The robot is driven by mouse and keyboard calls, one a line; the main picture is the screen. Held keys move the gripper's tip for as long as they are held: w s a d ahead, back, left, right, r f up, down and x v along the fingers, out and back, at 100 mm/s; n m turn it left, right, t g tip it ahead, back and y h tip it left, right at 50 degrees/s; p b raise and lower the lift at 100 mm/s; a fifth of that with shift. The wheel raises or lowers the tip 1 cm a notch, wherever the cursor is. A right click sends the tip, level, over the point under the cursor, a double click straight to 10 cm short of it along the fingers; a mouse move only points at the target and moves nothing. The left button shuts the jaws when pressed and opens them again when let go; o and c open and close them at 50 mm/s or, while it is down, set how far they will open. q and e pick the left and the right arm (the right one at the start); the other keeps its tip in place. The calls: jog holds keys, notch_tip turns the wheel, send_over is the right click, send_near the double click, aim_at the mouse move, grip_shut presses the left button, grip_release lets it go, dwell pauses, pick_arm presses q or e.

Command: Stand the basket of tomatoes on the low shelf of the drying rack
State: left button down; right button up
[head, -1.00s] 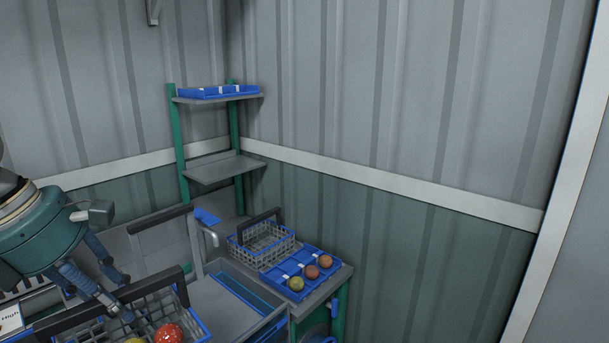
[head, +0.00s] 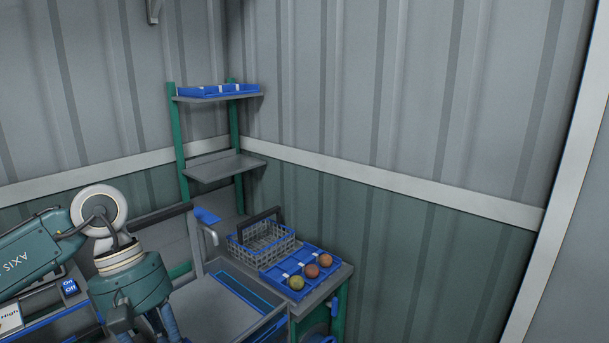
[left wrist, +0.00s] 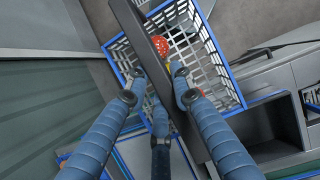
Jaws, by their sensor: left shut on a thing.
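The basket of tomatoes (left wrist: 213,78) has pale mesh, a blue rim and a dark handle (left wrist: 150,45). It hangs below my left gripper (left wrist: 160,80) in the left wrist view. A red tomato (left wrist: 180,48) shows inside; the handle and fingers hide other contents. The left gripper (head: 145,325) is shut on the handle, its fingertips and the basket below the head view's edge. A green-posted rack (head: 177,150) stands in the corner, with an empty middle shelf (head: 222,167) and a blue tray (head: 218,91) on top. My right gripper is not in view.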

pick_arm(q)
jog(key=s+f+m+y, duration=0.1)
jog(key=f+m, duration=0.1)
jog(key=m, duration=0.1)
jog(key=s+f+m+g+y, duration=0.1)
jog(key=s+f+m, duration=0.1)
jog(key=f+m, duration=0.1)
jog(key=s+f+m+y, duration=0.1)
jog(key=s+f+m, duration=0.1)
jog(key=f+m, duration=0.1)
jog(key=shift+d+m+g+y, duration=0.3)
jog(key=shift+d+m+g, duration=0.1)
jog(key=shift+m, duration=0.4)
jog(key=shift+w+r, duration=0.15)
jog(key=shift+r, duration=0.05)
jog(key=shift+f, duration=0.1)
jog(key=shift+a, duration=0.1)
dwell(0.3)
